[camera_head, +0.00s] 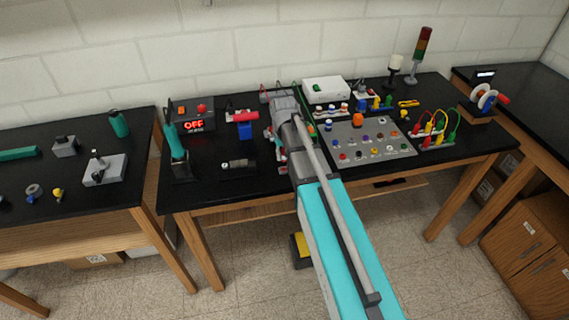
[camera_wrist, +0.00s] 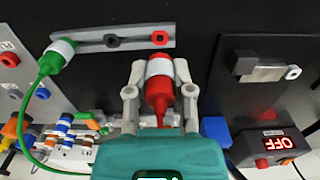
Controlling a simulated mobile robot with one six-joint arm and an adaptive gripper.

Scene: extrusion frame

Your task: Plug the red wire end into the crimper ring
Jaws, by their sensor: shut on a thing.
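In the wrist view, my gripper (camera_wrist: 158,84) is shut on the red wire end (camera_wrist: 159,92), a red plug with a white band. It points up the picture, just below a grey rail. A red-rimmed ring (camera_wrist: 160,38) sits on that rail, almost in line with the plug and apart from it. A dark hex socket (camera_wrist: 112,41) is beside it. A black device (camera_wrist: 258,68) with a metal plate and a small ring (camera_wrist: 293,72) stands to the right; I cannot tell for certain which ring is the crimper's. In the head view, my arm hides the plug.
A green plug (camera_wrist: 57,56) with a green wire sits at the rail's left end. A grey socket panel (camera_head: 365,140) lies right of my arm. A display box reading OFF (camera_head: 193,115) and a teal-handled tool (camera_head: 178,150) stand left.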

